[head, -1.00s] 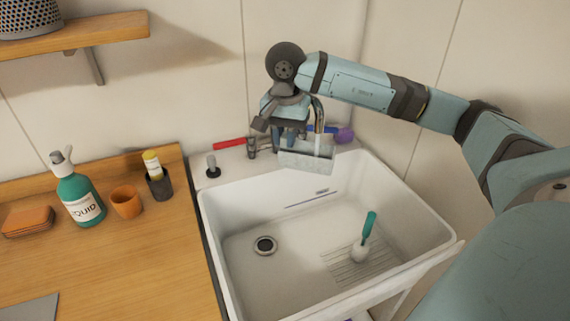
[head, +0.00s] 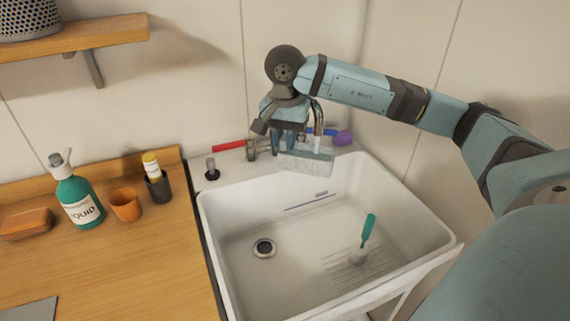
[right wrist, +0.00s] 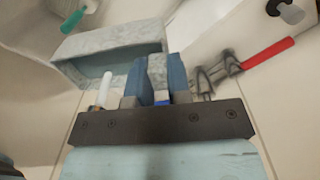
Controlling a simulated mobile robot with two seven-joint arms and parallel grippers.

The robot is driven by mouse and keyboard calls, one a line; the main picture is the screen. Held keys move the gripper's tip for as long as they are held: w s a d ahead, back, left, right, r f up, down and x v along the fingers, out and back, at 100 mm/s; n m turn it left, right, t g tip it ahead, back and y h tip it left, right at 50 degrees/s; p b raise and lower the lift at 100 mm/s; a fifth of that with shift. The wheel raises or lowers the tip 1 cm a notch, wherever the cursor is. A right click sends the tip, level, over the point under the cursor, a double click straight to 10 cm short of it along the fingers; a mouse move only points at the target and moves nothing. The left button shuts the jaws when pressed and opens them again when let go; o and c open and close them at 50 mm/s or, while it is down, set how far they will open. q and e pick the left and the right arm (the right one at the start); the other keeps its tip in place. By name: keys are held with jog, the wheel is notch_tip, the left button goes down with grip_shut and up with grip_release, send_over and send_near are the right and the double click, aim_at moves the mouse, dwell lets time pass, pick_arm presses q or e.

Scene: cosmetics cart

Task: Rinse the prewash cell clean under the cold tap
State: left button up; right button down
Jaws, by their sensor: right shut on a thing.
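The prewash cell (head: 306,162) is a clear, pale rectangular box at the back of the sink, below the curved tap spout (head: 318,116). In the right wrist view the cell (right wrist: 95,45) shows pale, mottled walls and a bluish inside. My right gripper (head: 281,143) is shut on one side of the cell and holds it above the basin; its blue fingers also show in the right wrist view (right wrist: 160,78). The blue tap handle (head: 324,132) is partly hidden behind the spout. The red tap handle (head: 229,146) is at the left. My left gripper is not in view.
The white sink (head: 290,222) holds a teal-handled brush (head: 368,228) standing on its ribbed floor. A purple item (head: 343,138) sits on the back ledge. On the wooden counter left are a green soap bottle (head: 78,198), an orange cup (head: 125,204) and a dark holder (head: 158,187).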

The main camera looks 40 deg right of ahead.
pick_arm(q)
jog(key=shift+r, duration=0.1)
pick_arm(e)
jog(key=shift+w+d+r, duration=0.15)
jog(key=shift+d+r, duration=0.35)
jog(key=shift+d, duration=0.05)
jog(key=shift+a, duration=0.2)
jog(key=shift+a+f, duration=0.25)
jog(key=shift+a, duration=0.55)
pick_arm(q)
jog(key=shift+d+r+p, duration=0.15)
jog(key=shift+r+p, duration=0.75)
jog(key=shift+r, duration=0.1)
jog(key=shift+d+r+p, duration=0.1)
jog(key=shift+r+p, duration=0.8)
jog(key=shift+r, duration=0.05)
pick_arm(e)
jog(key=s+a+r, duration=0.2)
jog(key=a+r, duration=0.3)
jog(key=a, duration=0.2)
jog(key=shift+a+r, duration=0.2)
jog(key=shift+r, duration=0.1)
jog(key=shift+s, duration=0.1)
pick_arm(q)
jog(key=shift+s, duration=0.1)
